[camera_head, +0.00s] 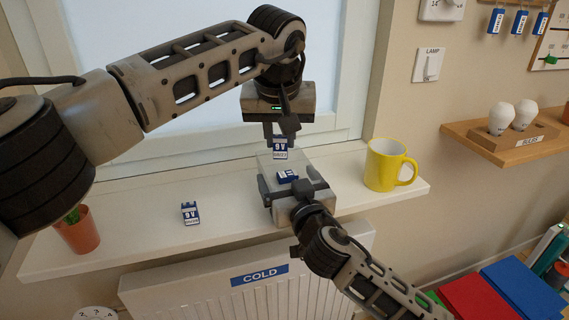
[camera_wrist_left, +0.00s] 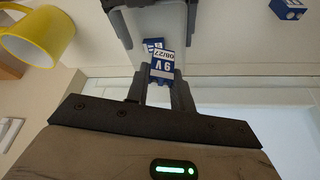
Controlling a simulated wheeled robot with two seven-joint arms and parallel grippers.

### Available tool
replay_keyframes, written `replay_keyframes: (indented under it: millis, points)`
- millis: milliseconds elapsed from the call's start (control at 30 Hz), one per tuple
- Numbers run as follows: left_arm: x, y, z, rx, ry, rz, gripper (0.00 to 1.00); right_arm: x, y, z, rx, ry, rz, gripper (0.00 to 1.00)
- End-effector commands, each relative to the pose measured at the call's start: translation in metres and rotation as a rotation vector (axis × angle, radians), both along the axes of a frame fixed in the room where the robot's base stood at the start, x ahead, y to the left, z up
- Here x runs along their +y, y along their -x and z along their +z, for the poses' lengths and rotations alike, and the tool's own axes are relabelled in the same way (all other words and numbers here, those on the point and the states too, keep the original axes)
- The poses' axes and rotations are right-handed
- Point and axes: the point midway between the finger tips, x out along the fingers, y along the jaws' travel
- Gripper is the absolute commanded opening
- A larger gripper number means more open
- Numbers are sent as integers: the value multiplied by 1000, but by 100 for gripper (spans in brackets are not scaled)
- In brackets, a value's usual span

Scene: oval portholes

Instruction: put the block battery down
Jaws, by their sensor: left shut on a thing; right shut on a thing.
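A blue and white block battery marked 9V (camera_head: 280,149) is in my left gripper (camera_head: 281,134), upright, above a pale, partly see-through box (camera_head: 264,162). The left wrist view also shows this battery (camera_wrist_left: 162,68) between the fingertips (camera_wrist_left: 160,88). My right gripper (camera_head: 292,190) is shut on the box, with a finger at each side. A blue and white block (camera_head: 287,175) shows at the box, partly hidden by the right gripper. I cannot tell how deep it sits. Another 9V block battery (camera_head: 190,214) stands alone on the sill to the left.
The white window sill (camera_head: 135,231) has free room around the lone battery. A potted cactus (camera_head: 77,232) is at the left end. A radiator (camera_head: 205,290) marked COLD is below the sill.

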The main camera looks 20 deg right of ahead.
Motion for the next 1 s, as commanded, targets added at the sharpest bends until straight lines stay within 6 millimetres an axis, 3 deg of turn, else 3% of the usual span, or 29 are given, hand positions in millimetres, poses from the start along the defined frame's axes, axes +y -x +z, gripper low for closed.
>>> replay_keyframes:
  millis: [100,200,400,633,800,1000]
  points:
    - [-17,3,-2,-10,0,-35,0,0,0,0,-1,0,0,65]
    - [-20,4,-17,-10,0,-46,0,0,0,0,-1,0,0,65]
    - [-20,4,-52,-11,0,-44,0,0,0,1,-1,0,0,65]
    - [-20,4,-71,-11,0,-43,0,0,0,0,-1,0,0,65]
    - [-20,4,-95,-11,0,-43,0,0,0,1,-1,0,0,65]
    - [-20,4,-99,-12,1,-43,0,0,0,0,-1,0,0,65]
